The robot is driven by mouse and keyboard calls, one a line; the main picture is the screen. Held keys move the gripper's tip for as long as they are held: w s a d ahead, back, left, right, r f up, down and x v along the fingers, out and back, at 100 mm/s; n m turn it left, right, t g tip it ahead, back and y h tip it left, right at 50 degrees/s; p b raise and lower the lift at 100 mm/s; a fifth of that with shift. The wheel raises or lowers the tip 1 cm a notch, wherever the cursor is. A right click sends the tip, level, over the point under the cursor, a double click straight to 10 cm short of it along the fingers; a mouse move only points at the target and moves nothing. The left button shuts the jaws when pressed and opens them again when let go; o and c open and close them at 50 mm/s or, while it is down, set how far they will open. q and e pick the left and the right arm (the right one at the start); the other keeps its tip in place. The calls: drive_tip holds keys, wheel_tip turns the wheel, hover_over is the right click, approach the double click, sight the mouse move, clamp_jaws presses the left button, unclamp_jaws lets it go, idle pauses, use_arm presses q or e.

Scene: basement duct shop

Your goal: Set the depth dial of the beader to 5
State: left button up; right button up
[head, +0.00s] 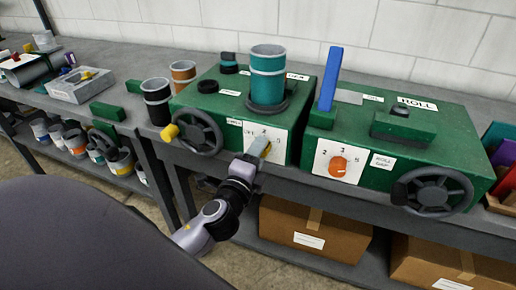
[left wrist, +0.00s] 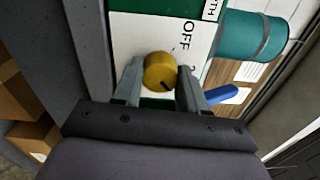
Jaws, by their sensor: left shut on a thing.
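The beader (head: 215,95) is the left green machine, with a teal duct piece (head: 267,85) standing on top. On its white front plate is the yellow depth dial (left wrist: 160,72), mostly covered by my gripper in the head view. In the left wrist view the dial sits between the fingers of my left gripper (left wrist: 159,84), with a dark pointer mark at its lower right. OFF shows above the dial and part of a numeral to its right; other numbers are hidden. My left gripper also shows in the head view (head: 259,148), shut on the dial. My right gripper is not in view.
Right of the beader stands a second green machine labelled ROLL (head: 455,115), with an orange dial (head: 338,166), a blue lever (head: 331,78) and a handwheel (head: 432,191). The beader's handwheel (head: 200,132) is left of my gripper. Cardboard boxes (head: 315,231) lie under the bench.

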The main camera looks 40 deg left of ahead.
use_arm(q)
drive_tip(key=shift+m+p, duration=0.35)
drive_tip(key=shift+m, duration=0.65)
drive_tip(key=shift+f, duration=0.1)
drive_tip(key=o, duration=1.1)
drive_tip(key=shift+c, duration=0.2)
drive_tip(key=b+v, duration=0.1)
drive_tip(key=v, duration=0.6)
drive_tip(key=shift+b, duration=0.4)
drive_tip(key=shift+s, duration=0.1)
